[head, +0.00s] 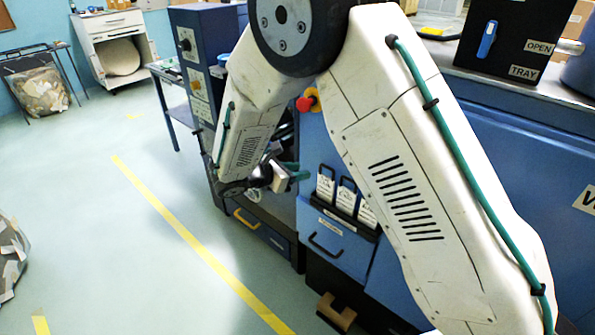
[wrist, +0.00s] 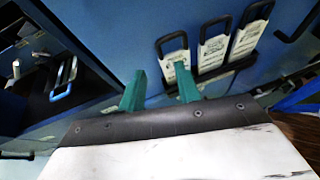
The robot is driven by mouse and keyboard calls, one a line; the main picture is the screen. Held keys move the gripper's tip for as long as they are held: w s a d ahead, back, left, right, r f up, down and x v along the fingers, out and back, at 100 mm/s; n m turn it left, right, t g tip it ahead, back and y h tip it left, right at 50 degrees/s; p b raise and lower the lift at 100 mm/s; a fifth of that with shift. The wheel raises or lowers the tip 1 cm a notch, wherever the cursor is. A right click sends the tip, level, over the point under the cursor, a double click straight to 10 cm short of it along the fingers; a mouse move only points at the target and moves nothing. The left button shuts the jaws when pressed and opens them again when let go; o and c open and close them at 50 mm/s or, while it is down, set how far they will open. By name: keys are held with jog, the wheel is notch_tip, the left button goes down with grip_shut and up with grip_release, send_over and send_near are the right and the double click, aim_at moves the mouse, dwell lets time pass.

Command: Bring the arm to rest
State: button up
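My gripper (head: 297,172) hangs at the end of my white arm in the head view, in front of the blue machine's front (head: 325,258). In the wrist view its two green fingers (wrist: 160,82) stand apart with nothing between them. Several white cards with dark loop handles stand in a black rack (head: 345,216) on the machine front, to the right of the gripper. The cards (wrist: 213,52) also show beyond the fingertips in the wrist view. I cannot tell the exact gap between fingers and cards. My arm hides part of the machine.
A red stop button (head: 304,104) sits above the gripper. A drawer with a yellow handle (head: 246,218) is low on the left. A brown block (head: 336,313) is near the floor. A black box (head: 510,40) stands on the machine top. The floor left of the yellow line (head: 190,237) is mostly clear.

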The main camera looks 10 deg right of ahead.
jog(key=s+d+r+m+g+y, duration=0.1)
jog(key=s+d+r+m+y, duration=0.3)
jog(key=s, duration=0.8)
jog(key=s+d+r+m+g+y, duration=0.2)
jog(key=s+d+r+m+y, duration=0.2)
jog(key=s+r+m, duration=0.5)
jog(key=s+d+r+m+g+y, duration=0.1)
jog(key=s+d+r+m+y, duration=0.3)
jog(key=s, duration=1.1)
jog(key=shift+s+r+m, duration=0.2)
jog(key=shift+r+m, duration=1.3)
jog(key=shift+m, duration=1.3)
jog(key=shift+d, duration=0.1)
